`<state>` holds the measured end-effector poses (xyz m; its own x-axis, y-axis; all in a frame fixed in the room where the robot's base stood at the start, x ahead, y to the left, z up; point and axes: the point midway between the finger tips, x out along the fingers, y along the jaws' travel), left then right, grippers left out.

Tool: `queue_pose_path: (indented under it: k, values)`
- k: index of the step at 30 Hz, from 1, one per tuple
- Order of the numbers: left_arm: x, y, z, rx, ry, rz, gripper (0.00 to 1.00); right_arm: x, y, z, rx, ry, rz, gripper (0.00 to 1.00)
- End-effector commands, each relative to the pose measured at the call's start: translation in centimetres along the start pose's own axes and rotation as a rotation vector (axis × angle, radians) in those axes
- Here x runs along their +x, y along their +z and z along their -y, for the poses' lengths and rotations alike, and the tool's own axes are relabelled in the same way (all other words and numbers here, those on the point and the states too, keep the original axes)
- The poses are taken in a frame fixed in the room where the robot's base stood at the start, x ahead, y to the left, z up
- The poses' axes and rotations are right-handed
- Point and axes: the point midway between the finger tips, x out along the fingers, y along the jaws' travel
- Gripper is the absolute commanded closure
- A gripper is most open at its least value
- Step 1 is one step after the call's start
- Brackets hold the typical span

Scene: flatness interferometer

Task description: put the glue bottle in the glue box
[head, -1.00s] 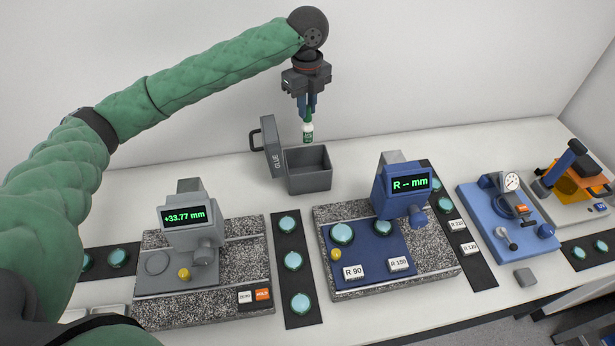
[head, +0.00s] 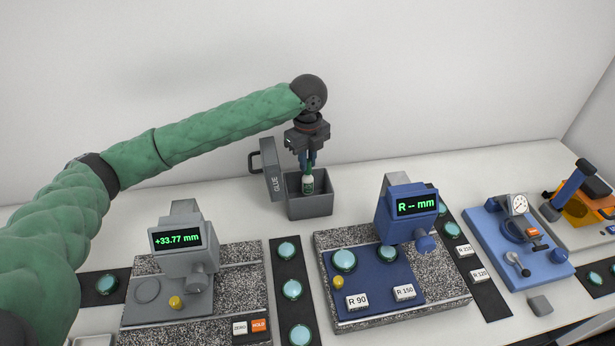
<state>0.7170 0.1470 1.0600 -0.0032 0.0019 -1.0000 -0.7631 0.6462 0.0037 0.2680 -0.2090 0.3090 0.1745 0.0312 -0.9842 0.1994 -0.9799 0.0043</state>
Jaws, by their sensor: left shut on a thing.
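The glue bottle (head: 308,184) is small, white and green, and hangs upright from my left gripper (head: 309,168). The gripper points down and is shut on the bottle's top. The grey glue box (head: 311,206) stands at the back of the table with its lid (head: 270,170), marked GLUE, open on the left side. The bottle is at the box's opening, with its lower part at or inside the rim. Whether it touches the box floor cannot be seen. My right gripper is not in view.
A grey gauge (head: 178,240) reading +33.77 mm stands front left on a granite plate. A blue gauge (head: 405,205) on another plate stands right of the box. Dark strips with teal discs (head: 292,290) lie between them. A blue dial instrument (head: 518,240) stands at right.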

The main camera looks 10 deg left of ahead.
Motion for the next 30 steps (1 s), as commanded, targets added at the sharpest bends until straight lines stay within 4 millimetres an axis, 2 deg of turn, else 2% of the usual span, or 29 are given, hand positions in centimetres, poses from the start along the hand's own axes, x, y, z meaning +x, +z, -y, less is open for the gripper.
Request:
queue_pose_path:
  k: [8, 16, 28, 29, 30]
  values:
    - [2.0, 0.0, 0.0, -0.002, 0.001, 0.0, 1.0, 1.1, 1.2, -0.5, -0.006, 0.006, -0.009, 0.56]
    - [4.8, 0.0, 0.0, -0.001, 0.0, 0.0, 1.0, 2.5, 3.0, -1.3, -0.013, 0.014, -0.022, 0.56]
    - [5.5, 0.0, 0.0, 0.0, 0.0, 0.0, 1.0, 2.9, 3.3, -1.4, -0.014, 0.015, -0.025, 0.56]
    - [5.5, 0.0, 0.0, 0.0, 0.0, 0.0, 0.82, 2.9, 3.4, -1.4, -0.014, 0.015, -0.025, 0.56]
    - [5.5, 0.0, 0.0, 0.0, 0.0, 0.0, 0.75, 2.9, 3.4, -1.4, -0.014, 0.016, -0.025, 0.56]
